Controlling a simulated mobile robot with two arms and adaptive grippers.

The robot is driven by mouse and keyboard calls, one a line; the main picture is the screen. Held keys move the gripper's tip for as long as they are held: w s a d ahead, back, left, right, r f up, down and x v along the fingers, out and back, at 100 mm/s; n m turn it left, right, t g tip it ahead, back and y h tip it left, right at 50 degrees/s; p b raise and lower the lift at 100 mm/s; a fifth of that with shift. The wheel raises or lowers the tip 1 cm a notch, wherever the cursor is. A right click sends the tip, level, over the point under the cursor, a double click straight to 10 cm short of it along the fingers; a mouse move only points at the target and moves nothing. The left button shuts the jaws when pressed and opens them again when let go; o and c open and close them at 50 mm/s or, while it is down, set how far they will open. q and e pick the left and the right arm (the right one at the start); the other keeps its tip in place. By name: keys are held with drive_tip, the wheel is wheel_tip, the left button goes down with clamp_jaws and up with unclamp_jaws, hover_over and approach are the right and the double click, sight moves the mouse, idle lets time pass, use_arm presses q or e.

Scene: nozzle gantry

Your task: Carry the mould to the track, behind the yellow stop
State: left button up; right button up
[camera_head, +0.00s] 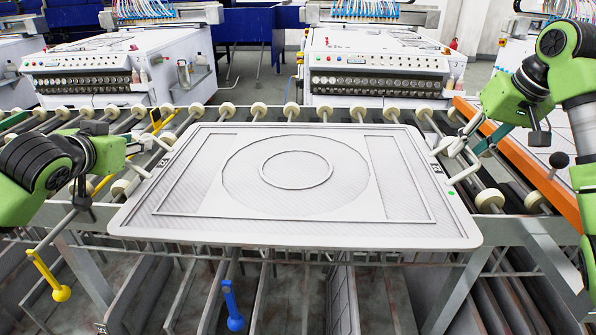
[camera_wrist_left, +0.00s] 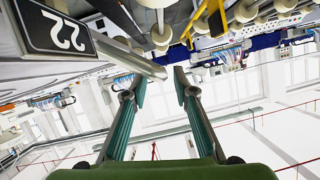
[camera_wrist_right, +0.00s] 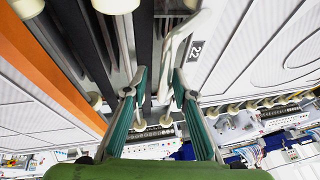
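The mould (camera_head: 405,235) is a large pale grey plate with a raised rim, a ring pattern and a handle on each side. It lies flat in front of the rollers, above the rack; what bears it is hidden. My left gripper (camera_head: 150,146) is open at the left handle. In the left wrist view, the mould's "22" label (camera_wrist_left: 62,35) and the handle's end show beyond the open fingers (camera_wrist_left: 158,83). My right gripper (camera_head: 464,150) is open by the right handle (camera_wrist_right: 183,38), which shows ahead of the right-hand fingertip (camera_wrist_right: 160,78). A yellow piece (camera_head: 157,122), possibly the stop, stands behind the left handle.
A roller track (camera_head: 292,111) runs across behind the mould. An orange bar (camera_head: 525,165) slants along the right. Yellow (camera_head: 61,291) and blue (camera_head: 233,310) knobbed levers hang at the front. White machines (camera_head: 375,60) stand beyond the rollers.

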use_arm(q)
drive_tip(key=o, duration=0.8)
use_arm(e)
drive_tip(key=shift+d, duration=0.15)
use_arm(q)
drive_tip(key=shift+w, duration=0.1)
drive_tip(key=shift+a+v, duration=0.2)
drive_tip(key=shift+v, duration=3.8)
drive_tip(key=shift+f, duration=0.1)
